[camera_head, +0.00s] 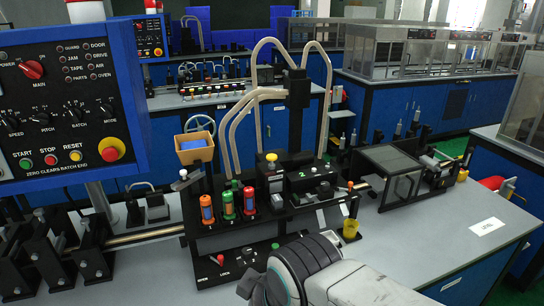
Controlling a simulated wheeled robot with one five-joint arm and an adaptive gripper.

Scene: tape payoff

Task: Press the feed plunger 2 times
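A machine station (222,243) with a black base stands on the grey bench in the middle of the view. A yellow round knob (271,157) tops an upright block there; it may be the feed plunger, but no label I can read confirms this. Orange (207,209), green (227,203) and red (249,199) capped cylinders stand to its left. My arm comes in from the bottom, in front of the station. My gripper (256,289) shows only in part at the bottom edge, low and apart from the knob. Its fingers are not clear.
A blue control panel (66,88) with knobs and buttons hangs at the left. Curved pale tubes (236,125) rise behind the station. A framed glass unit (395,175) and a yellow cup (350,229) stand to the right. The bench front right is mostly clear.

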